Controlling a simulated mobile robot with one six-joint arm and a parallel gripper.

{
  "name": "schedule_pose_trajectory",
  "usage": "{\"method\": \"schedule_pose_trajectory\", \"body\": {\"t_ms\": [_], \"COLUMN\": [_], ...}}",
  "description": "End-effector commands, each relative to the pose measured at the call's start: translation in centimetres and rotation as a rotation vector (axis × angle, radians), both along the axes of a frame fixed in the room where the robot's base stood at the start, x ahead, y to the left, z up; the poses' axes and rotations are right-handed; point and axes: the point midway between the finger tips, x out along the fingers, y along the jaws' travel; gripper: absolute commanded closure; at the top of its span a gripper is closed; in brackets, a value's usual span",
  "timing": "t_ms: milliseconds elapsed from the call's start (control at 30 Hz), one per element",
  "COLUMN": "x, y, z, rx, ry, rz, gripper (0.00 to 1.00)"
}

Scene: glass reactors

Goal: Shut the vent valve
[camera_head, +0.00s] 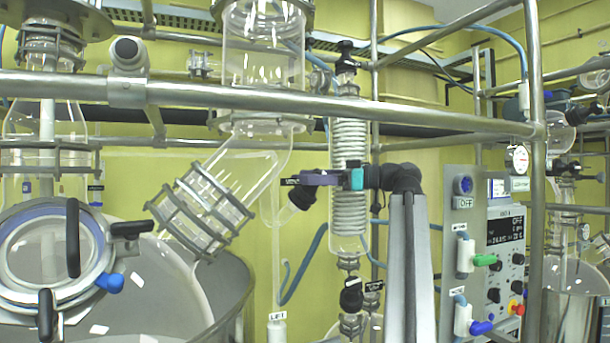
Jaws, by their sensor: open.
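My gripper (314,179) reaches in from the right, with purple fingers and a teal collar, in front of the coiled glass condenser (347,150). It is seen side-on, and the gap between the fingers is hard to make out. A black valve knob (302,197) on an angled glass side arm is at the fingertips, just below them in the picture. A small dark label (290,182) beside it is too small to read. I cannot tell for sure whether this is the vent valve, whether the fingers touch it, or which way its handle is turned.
A steel rail (330,106) crosses above my gripper. Another black valve (352,295) sits below the condenser. A large glass vessel with a clamped round port (50,255) stands at left. A control panel (478,230) and upright post (535,200) stand right of my arm.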

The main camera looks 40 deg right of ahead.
Motion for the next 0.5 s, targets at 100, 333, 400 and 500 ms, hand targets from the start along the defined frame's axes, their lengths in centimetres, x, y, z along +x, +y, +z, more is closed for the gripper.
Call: {"method": "schedule_pose_trajectory", "body": {"t_ms": [100, 333, 400, 500], "x": [0.57, 0.74, 0.74, 0.73], "y": [0.38, 0.44, 0.42, 0.42], "z": [0.01, -0.05, -0.05, -0.04], "rx": [-0.001, -0.001, -0.001, -0.001], "ry": [0.001, 0.001, 0.001, 0.001], "rz": [0.001, 0.0, 0.0, 0.0], "gripper": [0.43, 0.43, 0.43, 0.51]}}
